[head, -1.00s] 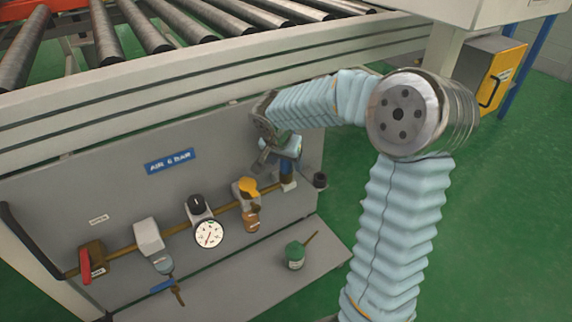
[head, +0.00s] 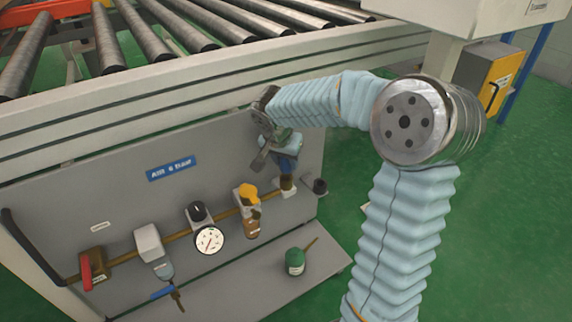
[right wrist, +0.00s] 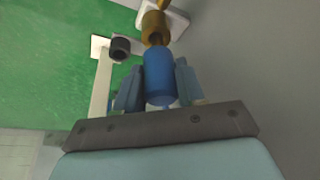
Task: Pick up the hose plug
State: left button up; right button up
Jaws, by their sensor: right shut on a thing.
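The hose plug is a blue cylinder (head: 287,166), held at the right end of the panel's brass pipe. In the right wrist view the blue plug (right wrist: 159,76) sits between the two fingers of my right gripper (right wrist: 159,86), which is shut on it. A brass fitting (right wrist: 155,27) lies in line with the plug's far end; I cannot tell whether the two are still joined. In the head view my right gripper (head: 282,152) partly hides the plug's upper end. My left gripper is not in view.
The grey panel carries a red-handled valve (head: 86,272), a gauge (head: 209,240) and a yellow knob (head: 249,194). A black cap (head: 320,186) sits right of the fitting. A green pot (head: 295,261) with a stick stands on the ledge. Rollers (head: 190,30) run above.

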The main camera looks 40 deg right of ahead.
jog(key=s+a+r+p, duration=0.1)
jog(key=s+a+r, duration=0.8)
jog(key=s+r, duration=0.1)
jog(key=shift+s+a+r, duration=0.15)
jog(key=shift+s+a, duration=0.05)
jog(key=shift+s, duration=0.05)
jog(key=shift+r+p, duration=0.1)
jog(key=shift+p, duration=0.2)
notch_tip(320, 180, up, 7)
jog(key=p, duration=0.5)
jog(key=shift+r, duration=0.15)
dwell(0.3)
